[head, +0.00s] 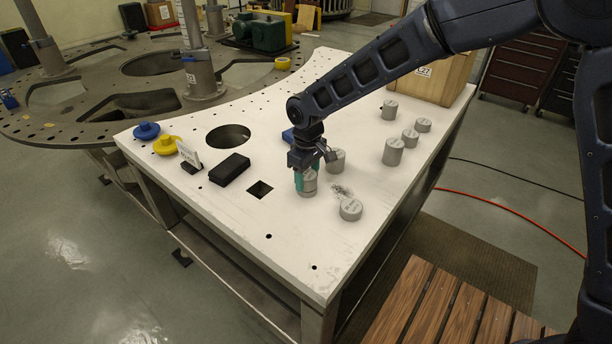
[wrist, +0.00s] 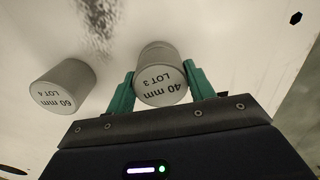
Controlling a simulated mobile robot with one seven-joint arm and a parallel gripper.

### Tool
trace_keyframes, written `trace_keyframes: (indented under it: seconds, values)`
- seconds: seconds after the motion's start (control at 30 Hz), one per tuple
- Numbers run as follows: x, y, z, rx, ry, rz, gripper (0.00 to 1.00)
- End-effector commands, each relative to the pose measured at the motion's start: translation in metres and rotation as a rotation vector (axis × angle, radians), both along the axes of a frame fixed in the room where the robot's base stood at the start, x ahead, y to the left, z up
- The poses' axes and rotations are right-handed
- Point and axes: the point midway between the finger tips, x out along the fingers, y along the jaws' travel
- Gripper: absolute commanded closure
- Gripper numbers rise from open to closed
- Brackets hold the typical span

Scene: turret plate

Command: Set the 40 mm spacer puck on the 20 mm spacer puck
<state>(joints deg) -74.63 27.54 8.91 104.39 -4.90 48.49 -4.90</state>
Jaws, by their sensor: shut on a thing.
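The 40 mm spacer puck (wrist: 160,86) is a grey cylinder marked "40 mm LOT 3", upright between the green fingers of my gripper (wrist: 160,84) in the wrist view. In the head view my gripper (head: 307,180) points down over the white table, shut on this puck (head: 309,187). The puck is low over the table; I cannot tell whether it touches the surface or another puck beneath it. No label reading 20 mm can be made out, so I cannot tell which puck is the 20 mm one. A short grey puck (head: 350,210) stands in front and to the right.
A puck marked "60 mm LOT 4" (wrist: 63,87) stands close by; it appears behind my gripper (head: 337,160). Several grey pucks, one tall (head: 393,152), stand at the right. The table's front is clear.

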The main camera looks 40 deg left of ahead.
Motion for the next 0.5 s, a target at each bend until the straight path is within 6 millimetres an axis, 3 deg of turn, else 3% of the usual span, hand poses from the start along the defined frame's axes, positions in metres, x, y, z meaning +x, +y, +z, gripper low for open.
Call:
trace_keyframes:
  seconds: [0.23, 0.27, 0.3, 0.37, 0.5]
  values:
    - [0.0000, 0.0001, 0.0003, 0.000, 0.000, 0.000, 0.79]
    - [0.0000, 0.0001, 0.0003, 0.000, 0.000, 0.000, 0.43]
    - [0.0000, 0.0001, 0.0003, 0.000, 0.000, 0.000, 0.35]
    - [0.0000, 0.0001, 0.0003, 0.000, 0.000, 0.000, 0.23]
    - [0.0000, 0.0000, 0.0002, 0.000, 0.000, 0.000, 0.21]
